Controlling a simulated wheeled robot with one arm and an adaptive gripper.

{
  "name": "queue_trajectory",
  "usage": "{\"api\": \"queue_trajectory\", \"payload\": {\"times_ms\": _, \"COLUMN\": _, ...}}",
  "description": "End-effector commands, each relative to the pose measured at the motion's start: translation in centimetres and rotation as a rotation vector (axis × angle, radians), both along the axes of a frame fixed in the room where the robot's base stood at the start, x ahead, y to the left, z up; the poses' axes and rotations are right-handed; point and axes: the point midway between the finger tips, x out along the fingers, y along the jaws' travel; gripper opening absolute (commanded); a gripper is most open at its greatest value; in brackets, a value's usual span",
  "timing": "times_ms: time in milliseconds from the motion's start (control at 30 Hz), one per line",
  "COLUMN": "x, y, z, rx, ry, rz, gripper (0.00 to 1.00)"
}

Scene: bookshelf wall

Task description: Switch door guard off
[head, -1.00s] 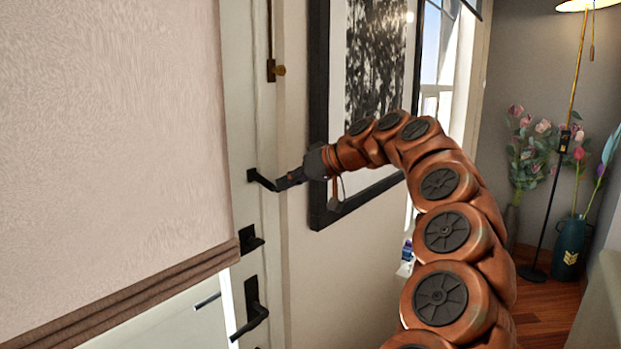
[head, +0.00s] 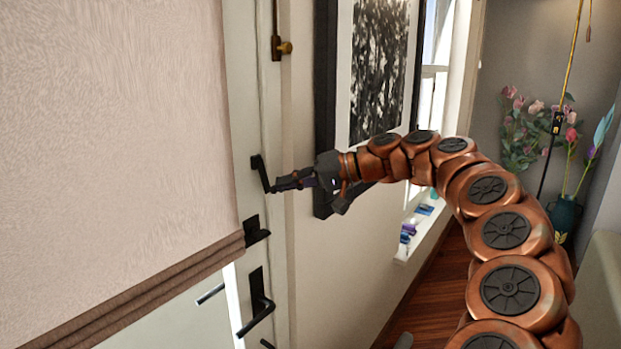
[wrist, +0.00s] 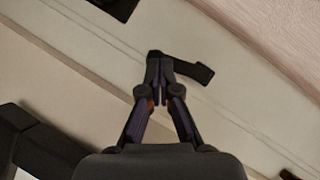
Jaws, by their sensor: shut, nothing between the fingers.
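The door guard (head: 260,173) is a small black bar on the white door edge, beside the frame. In the head view it slants steeply, its lower end near my fingertips. My gripper (head: 277,185) is shut and empty, pointing left at that lower end. In the wrist view the shut fingertips (wrist: 159,66) overlap the dark guard (wrist: 192,73), which sticks out to their right. I cannot tell whether they touch it. The fingers hide part of the guard.
Below the guard are a black latch (head: 257,231) and a black door handle (head: 258,304). A brass bolt (head: 283,47) is above. A framed picture (head: 325,100) hangs close behind my gripper. A pinkish blind (head: 110,130) covers the door's left part.

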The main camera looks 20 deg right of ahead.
Motion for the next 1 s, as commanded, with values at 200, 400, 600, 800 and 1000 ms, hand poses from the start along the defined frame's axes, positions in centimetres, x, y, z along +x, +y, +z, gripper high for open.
{"api": "queue_trajectory", "payload": {"times_ms": 200, "x": 0.0, "y": -0.2, "z": 0.2, "rx": -0.001, "ry": -0.002, "rz": -0.003, "gripper": 0.0}}
{"api": "queue_trajectory", "payload": {"times_ms": 400, "x": 0.0, "y": -0.3, "z": 0.9, "rx": -0.003, "ry": -0.003, "rz": -0.005, "gripper": 0.0}}
{"api": "queue_trajectory", "payload": {"times_ms": 600, "x": 0.0, "y": -0.4, "z": 1.6, "rx": -0.002, "ry": -0.004, "rz": -0.007, "gripper": 0.0}}
{"api": "queue_trajectory", "payload": {"times_ms": 800, "x": 0.0, "y": -0.4, "z": 1.7, "rx": -0.003, "ry": -0.003, "rz": -0.006, "gripper": 0.0}}
{"api": "queue_trajectory", "payload": {"times_ms": 1000, "x": 0.0, "y": -0.4, "z": 1.7, "rx": -0.003, "ry": -0.003, "rz": -0.006, "gripper": 0.0}}
